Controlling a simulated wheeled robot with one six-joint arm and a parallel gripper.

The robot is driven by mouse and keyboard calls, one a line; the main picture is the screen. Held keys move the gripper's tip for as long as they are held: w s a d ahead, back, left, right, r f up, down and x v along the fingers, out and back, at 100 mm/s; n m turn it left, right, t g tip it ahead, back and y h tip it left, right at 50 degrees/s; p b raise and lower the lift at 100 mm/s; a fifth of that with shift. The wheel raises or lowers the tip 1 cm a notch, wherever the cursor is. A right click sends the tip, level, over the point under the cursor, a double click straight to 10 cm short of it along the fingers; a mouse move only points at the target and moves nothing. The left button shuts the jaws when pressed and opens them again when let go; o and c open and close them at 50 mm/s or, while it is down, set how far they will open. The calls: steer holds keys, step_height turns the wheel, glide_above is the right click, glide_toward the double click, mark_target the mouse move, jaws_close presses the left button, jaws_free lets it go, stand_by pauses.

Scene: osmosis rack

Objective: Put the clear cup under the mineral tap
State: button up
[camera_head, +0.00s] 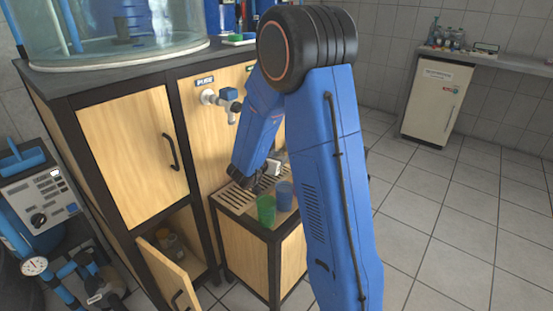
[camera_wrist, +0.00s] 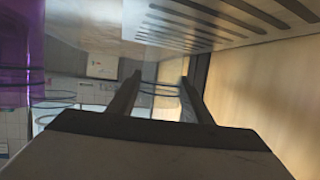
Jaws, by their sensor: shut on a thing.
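My gripper (camera_wrist: 161,78) is shut on the clear cup (camera_wrist: 160,90), whose thin bluish rings show between the two fingers in the wrist view. In the head view my arm hides the held cup. A wall tap (camera_head: 222,102) with a blue handle sticks out from the wooden cabinet front, left of my arm. The slatted drip grate (camera_head: 237,196) is on the low stand below, close to my gripper.
A green cup (camera_head: 265,209) and a blue cup (camera_head: 284,196) stand near the stand's front edge. A purple object (camera_wrist: 15,50) and bluish rings show left of the fingers in the wrist view. A lower cabinet door (camera_head: 168,272) hangs open. The tiled floor at right is clear.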

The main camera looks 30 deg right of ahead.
steer(key=shift+f, duration=0.1)
steer(key=o, duration=1)
